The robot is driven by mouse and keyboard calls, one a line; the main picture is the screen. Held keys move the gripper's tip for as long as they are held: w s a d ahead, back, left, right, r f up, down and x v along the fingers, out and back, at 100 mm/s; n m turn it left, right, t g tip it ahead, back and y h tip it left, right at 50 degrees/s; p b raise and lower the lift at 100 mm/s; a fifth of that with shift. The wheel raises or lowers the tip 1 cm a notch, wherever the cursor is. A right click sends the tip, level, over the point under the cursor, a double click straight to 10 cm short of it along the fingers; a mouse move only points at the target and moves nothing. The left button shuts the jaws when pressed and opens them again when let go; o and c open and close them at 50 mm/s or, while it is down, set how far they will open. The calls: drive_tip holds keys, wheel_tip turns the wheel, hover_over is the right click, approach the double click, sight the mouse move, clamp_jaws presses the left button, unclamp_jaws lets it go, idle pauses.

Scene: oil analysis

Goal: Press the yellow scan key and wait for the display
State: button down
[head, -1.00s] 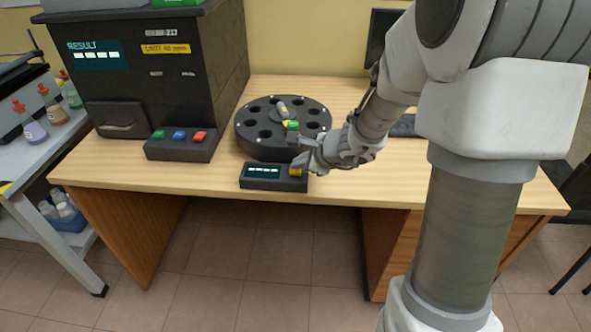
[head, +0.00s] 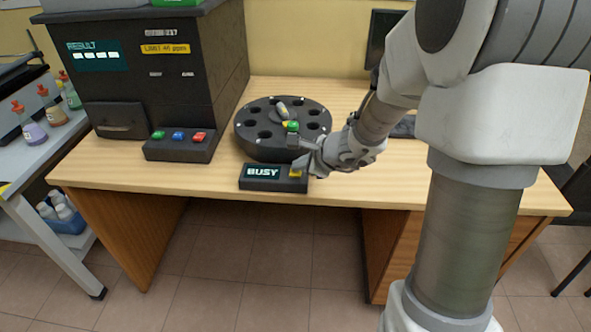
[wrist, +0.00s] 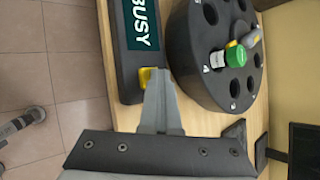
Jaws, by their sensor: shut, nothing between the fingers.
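The small black scanner box (head: 247,185) sits near the front edge of the desk. Its display (head: 263,172) reads BUSY, and the same word shows in the wrist view (wrist: 141,22). The yellow scan key (head: 296,173) is at the right end of the box; in the wrist view the key (wrist: 144,75) is partly covered by the fingertips. My gripper (head: 302,168) is shut and empty, with its tips at the key. In the wrist view the tips (wrist: 155,73) overlap the key's edge; I cannot tell whether they press it.
A round black carousel (head: 250,142) with several holes stands just behind the scanner, holding a green-capped vial (head: 292,126). A large black analyser (head: 215,75) with a RESULT screen and a panel of green, blue and red buttons (head: 179,137) stands at the left. The desk's front left is clear.

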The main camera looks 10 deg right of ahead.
sight(299, 174)
drive_tip(key=shift+r+p, duration=0.7)
drive_tip(key=shift+r, duration=0.2)
wheel_tip(299, 174, up, 5)
drive_tip(key=p, duration=0.4)
drive_tip(key=shift+r, duration=0.1)
idle(0.5)
